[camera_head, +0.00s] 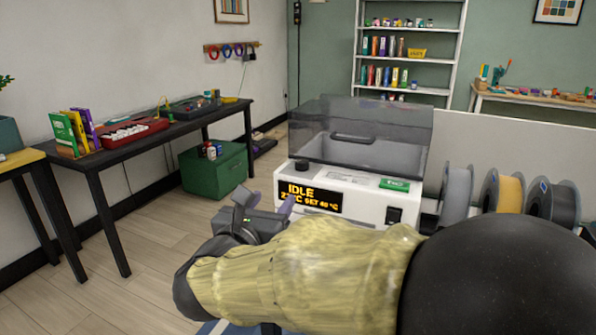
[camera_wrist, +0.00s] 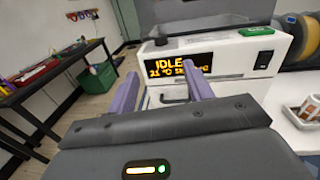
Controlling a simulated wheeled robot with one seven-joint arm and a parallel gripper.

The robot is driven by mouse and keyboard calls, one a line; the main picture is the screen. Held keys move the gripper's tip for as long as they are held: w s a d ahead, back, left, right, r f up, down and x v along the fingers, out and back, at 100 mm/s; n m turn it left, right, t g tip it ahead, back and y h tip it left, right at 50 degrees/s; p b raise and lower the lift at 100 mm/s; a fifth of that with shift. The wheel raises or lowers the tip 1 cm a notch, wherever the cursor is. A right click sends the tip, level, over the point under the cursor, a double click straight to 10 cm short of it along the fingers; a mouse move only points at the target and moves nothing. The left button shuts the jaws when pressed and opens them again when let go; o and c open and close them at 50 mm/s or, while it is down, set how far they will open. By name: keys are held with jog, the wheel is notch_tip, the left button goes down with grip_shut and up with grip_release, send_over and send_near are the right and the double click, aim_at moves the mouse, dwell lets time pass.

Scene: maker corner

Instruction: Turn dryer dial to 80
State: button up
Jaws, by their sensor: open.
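The white filament dryer (camera_head: 365,210) stands on the bench at centre with a smoky clear lid (camera_head: 362,130). Its small black dial (camera_head: 302,166) sits on the top ledge at the left, above an amber display (camera_head: 310,197). The display reads IDLE, with a current temperature I cannot read surely and a set value that looks like 40 °C. My gripper (camera_head: 264,203) is open and empty in front of the dryer's left part, below the dial. In the wrist view its two purple fingers (camera_wrist: 158,85) point at the dryer's front, with the display (camera_wrist: 180,68) beyond them.
A black switch (camera_head: 393,215) and green label (camera_head: 395,185) are on the dryer. Filament spools (camera_head: 503,193) stand at its right. A small tray (camera_wrist: 303,108) lies on the bench at right. A dark side table (camera_head: 150,130) and green box (camera_head: 213,167) are at left.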

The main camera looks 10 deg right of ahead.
aim_at(300, 164)
jog(key=x, duration=1.7)
jog(key=shift+w+d+b, duration=0.1)
jog(key=shift+w+b, duration=0.25)
jog(key=shift+b, duration=0.05)
jog(key=shift+s, duration=0.1)
jog(key=shift+s+d, duration=0.1)
jog(key=c, duration=1)
